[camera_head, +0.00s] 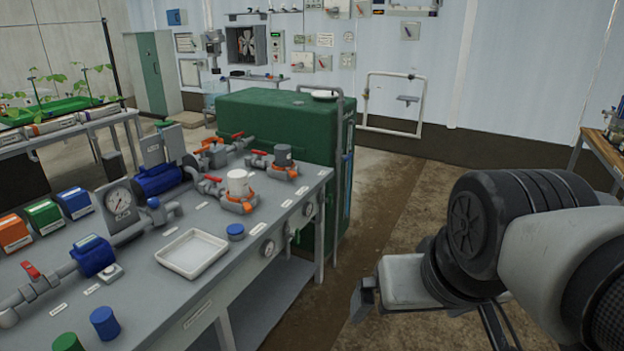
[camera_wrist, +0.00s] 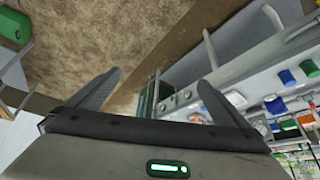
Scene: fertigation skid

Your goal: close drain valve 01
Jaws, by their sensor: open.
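Several red-handled valves sit in the grey pipework on the bench (camera_head: 262,305) in the head view. One red-handled valve (camera_head: 33,270) is at the front left. Others are a back valve (camera_head: 212,143), a middle valve (camera_head: 210,187) and a right valve (camera_head: 262,155). The labels are too small to read, so I cannot tell which is drain valve 01. My gripper (camera_wrist: 160,80) is open and empty in the wrist view, its two fingers spread over floor and bench. In the head view it hangs right of the bench, apart from every valve.
A green tank (camera_head: 285,120) stands behind the bench. Bare floor (camera_head: 385,200) lies between the bench and my arm. A wooden table (camera_head: 606,142) stands at the far right.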

